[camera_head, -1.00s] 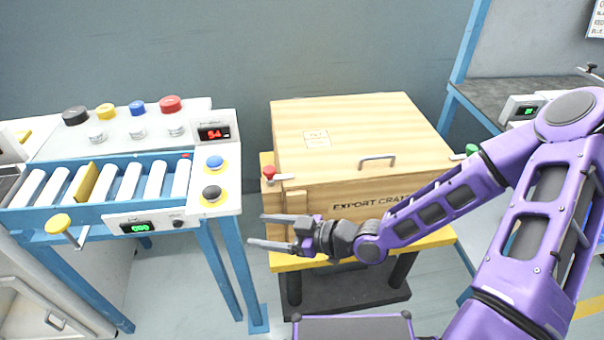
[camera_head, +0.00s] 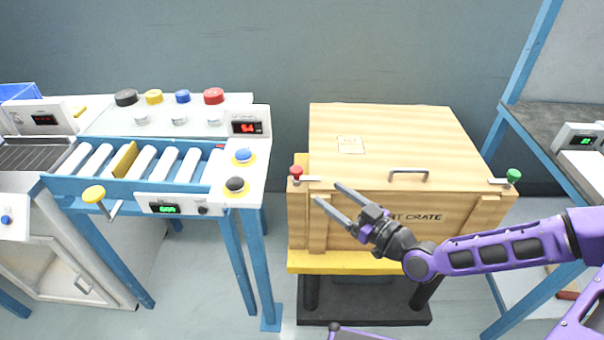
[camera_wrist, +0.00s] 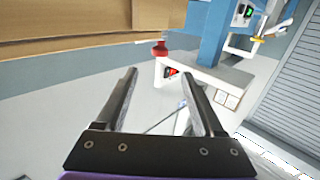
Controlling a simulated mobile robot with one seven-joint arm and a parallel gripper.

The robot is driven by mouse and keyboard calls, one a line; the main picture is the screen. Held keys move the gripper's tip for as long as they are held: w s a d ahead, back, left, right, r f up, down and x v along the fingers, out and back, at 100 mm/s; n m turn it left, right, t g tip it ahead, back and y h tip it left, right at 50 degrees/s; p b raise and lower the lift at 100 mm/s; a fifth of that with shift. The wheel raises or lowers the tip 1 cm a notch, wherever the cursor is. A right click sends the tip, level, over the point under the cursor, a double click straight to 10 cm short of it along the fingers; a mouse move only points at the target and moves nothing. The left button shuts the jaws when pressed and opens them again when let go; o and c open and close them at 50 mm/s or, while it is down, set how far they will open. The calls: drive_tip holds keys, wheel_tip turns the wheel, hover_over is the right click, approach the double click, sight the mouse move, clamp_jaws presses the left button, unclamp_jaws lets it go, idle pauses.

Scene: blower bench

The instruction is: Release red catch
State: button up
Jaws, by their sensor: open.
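The red catch (camera_head: 296,172) is a red knob with a short metal plate at the front left top edge of the wooden export crate (camera_head: 395,131). Its red knob also shows in the wrist view (camera_wrist: 159,49), beyond the fingertips and beside the crate's edge. My gripper (camera_head: 327,193) is open and empty, in front of the crate, just right of and slightly below the catch in the head view. In the wrist view my gripper (camera_wrist: 159,74) has its two fingers apart, and the knob lies between their directions. The fingers appear apart from the catch.
The crate stands on a yellow-topped stand (camera_head: 345,262). A blue roller bench (camera_head: 150,191) with knobs and displays is left, with a floor gap between.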

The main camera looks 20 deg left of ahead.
sight(301, 173)
drive_tip(key=x, duration=1.1)
drive_tip(key=shift+w, duration=0.1)
clamp_jaws()
